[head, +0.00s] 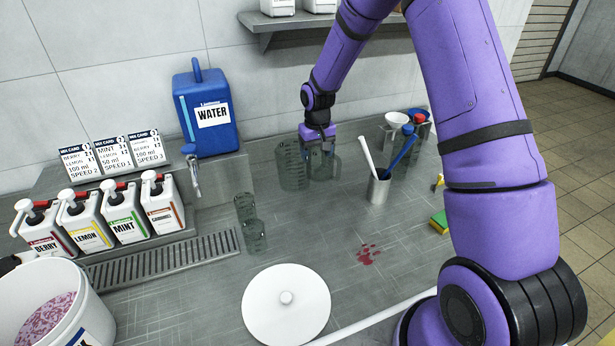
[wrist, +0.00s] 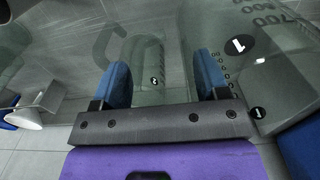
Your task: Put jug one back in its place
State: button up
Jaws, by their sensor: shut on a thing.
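In the head view, two clear jugs stand close together near the back wall. My gripper (head: 318,137) is over the right-hand jug (head: 323,168) and shut on it; the other jug (head: 290,167) is just left of it. In the wrist view, the blue fingertips of my gripper (wrist: 164,80) straddle clear material. A small number 2 shows between them, with a hook-like handle shape. A large number 1 and graduation marks show on clear material beyond the right finger. I cannot tell for sure which number belongs to the held jug, or whether it touches the counter.
A blue water tank (head: 207,110) stands at back left. Right of the jugs are a steel cup (head: 378,190) with utensils and a rack with a funnel (head: 397,120). Clear vessels (head: 254,237), a white lid (head: 286,305) and a red spill (head: 368,254) lie nearer.

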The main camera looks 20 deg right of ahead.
notch_tip(320, 180, down, 7)
jog(key=shift+r, duration=0.2)
jog(key=shift+f, duration=0.1)
jog(key=o, duration=1.3)
jog(key=shift+o, duration=0.2)
